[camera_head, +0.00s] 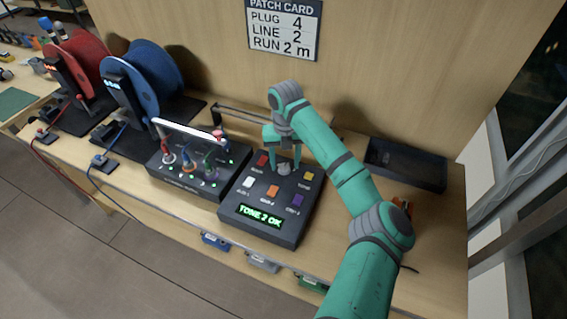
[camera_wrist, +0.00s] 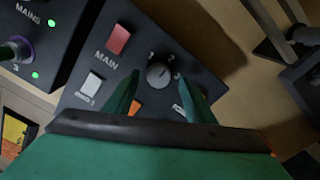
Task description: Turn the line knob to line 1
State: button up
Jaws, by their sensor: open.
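The line knob (camera_wrist: 159,75) is a small round grey dial on the sloped black panel (camera_wrist: 205,66); numerals are printed around its upper side. A pale mark on it appears to point up and right, towards the 2, but it is small. In the head view the knob (camera_head: 284,169) sits between the red and yellow buttons. The panel's green display (camera_head: 260,215) reads "TONE 2 OK". My gripper (camera_head: 283,153) is open above the knob, with its fingers on either side of it. The wrist view shows both fingers (camera_wrist: 158,82) apart from the knob; contact is not visible.
Red (camera_head: 262,160), white, orange, purple and yellow buttons surround the knob. A black plug box (camera_head: 190,180) with coloured cables stands to the left. An empty-looking dark tray (camera_head: 405,165) lies to the right. The wall card (camera_head: 284,30) reads plug 4, line 2, run 2 m.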

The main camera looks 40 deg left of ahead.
jog(key=shift+s+a+f, duration=0.1)
jog(key=shift+a+f, duration=0.05)
jog(key=shift+f, duration=0.45)
jog(key=c, duration=1)
jog(key=shift+c, duration=0.2)
